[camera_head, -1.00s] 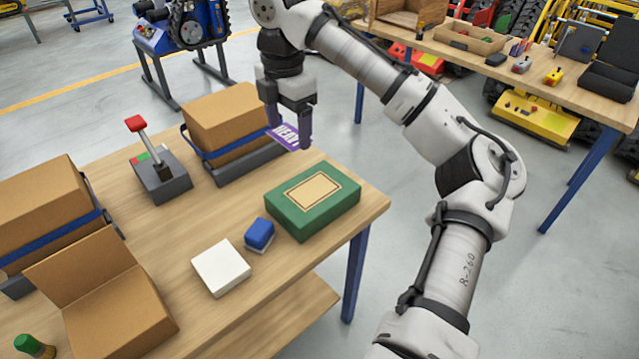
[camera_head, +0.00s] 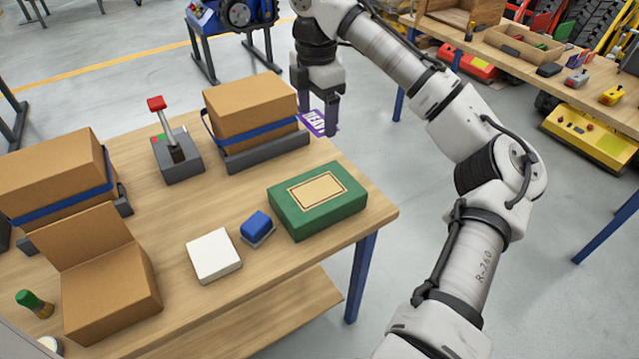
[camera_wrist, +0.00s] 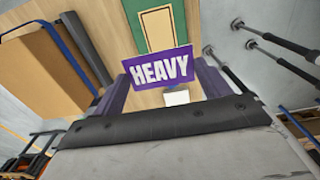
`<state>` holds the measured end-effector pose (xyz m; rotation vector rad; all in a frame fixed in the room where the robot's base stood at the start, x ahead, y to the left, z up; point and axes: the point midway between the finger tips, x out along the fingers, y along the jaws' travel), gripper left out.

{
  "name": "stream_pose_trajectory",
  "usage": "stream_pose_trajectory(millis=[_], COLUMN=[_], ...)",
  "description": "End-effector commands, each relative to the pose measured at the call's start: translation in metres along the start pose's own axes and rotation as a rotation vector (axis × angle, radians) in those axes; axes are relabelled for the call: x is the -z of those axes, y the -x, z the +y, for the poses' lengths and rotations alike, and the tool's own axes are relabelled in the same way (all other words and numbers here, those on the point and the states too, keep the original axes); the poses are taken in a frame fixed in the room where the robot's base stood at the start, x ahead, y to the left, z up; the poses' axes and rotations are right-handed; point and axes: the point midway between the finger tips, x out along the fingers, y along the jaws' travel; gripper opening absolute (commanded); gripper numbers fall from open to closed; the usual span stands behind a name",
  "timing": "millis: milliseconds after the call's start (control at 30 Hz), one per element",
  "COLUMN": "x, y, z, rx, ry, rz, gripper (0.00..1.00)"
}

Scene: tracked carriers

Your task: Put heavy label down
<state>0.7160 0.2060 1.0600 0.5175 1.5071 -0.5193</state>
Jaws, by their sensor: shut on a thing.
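The purple label with white "HEAVY" lettering (camera_head: 314,122) is held between the fingers of my gripper (camera_head: 322,118). My gripper is shut on it, above the table's far right corner, just right of a strapped cardboard box (camera_head: 250,103). In the wrist view the label (camera_wrist: 160,69) faces the camera, a little tilted, its lettering readable. The wrist view also shows my gripper's fingers (camera_wrist: 158,84) on either side of it. The green box (camera_head: 340,212) with a tan panel lies on the table nearer the camera, apart from the label.
The wooden table (camera_head: 190,225) also holds a red-handled lever unit (camera_head: 178,160), a white block (camera_head: 214,255), a blue block (camera_head: 256,226), an open carton (camera_head: 115,295) and another strapped box (camera_head: 60,175). A second bench (camera_head: 560,80) stands at the back right.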

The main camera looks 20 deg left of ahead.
Motion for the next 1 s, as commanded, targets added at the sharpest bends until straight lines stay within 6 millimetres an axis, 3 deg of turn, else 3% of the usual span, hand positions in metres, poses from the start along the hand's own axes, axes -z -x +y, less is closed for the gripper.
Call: stream_pose_trajectory(millis=[500, 1000], x=[0.000, 0.000], y=[-0.128, -0.182], z=[-0.001, 0.000], rx=[0.002, 0.001], ry=[-0.001, -0.001], rz=[0.002, 0.001], gripper=[0.55, 0.55])
